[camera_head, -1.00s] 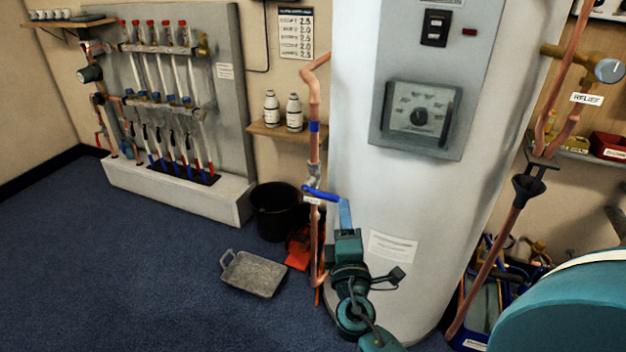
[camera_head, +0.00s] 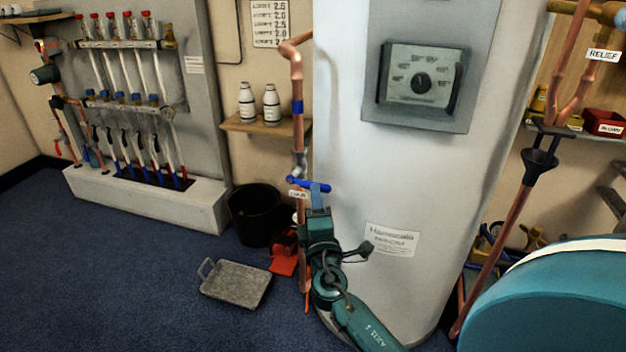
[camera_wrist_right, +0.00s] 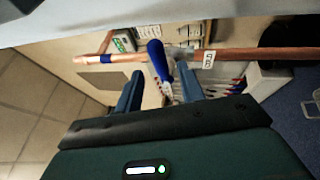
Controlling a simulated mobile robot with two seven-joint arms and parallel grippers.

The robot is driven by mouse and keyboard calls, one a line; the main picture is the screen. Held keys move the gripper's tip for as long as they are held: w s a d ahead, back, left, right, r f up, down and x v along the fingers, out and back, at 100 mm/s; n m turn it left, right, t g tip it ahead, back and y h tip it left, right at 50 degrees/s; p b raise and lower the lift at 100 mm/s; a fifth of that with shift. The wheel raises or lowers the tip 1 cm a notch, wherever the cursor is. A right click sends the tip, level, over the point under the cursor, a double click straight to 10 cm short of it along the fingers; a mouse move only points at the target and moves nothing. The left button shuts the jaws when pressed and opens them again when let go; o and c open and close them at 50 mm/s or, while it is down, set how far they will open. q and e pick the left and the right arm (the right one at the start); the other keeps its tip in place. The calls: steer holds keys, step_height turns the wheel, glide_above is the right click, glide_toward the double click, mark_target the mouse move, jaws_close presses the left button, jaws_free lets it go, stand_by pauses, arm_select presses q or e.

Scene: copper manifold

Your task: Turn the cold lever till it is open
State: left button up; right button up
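The cold lever (camera_head: 300,183) is a blue handle on a vertical copper pipe (camera_head: 298,80) in front of the white cylinder. It lies roughly crosswise to the pipe, above a small white tag (camera_head: 297,194). My right gripper (camera_head: 319,190) is at the lever's right part and partly overlaps it in the head view. In the right wrist view, the blue lever (camera_wrist_right: 157,60) shows between the two separated fingers of my right gripper (camera_wrist_right: 160,85). Contact with the lever cannot be told. My left gripper is not in view.
The white cylinder (camera_head: 345,130) stands close behind and right of my right gripper. A black bucket (camera_head: 254,215), a grey tray (camera_head: 236,284) and a red item (camera_head: 284,252) are on the floor to the left. A shelf (camera_head: 262,127) holds two bottles. Blue carpet is clear at left.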

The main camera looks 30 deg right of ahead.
mark_target(308, 185)
steer(key=x, duration=0.6)
steer(key=shift+w+d, duration=0.15)
steer(key=shift+w, duration=0.2)
jaws_close()
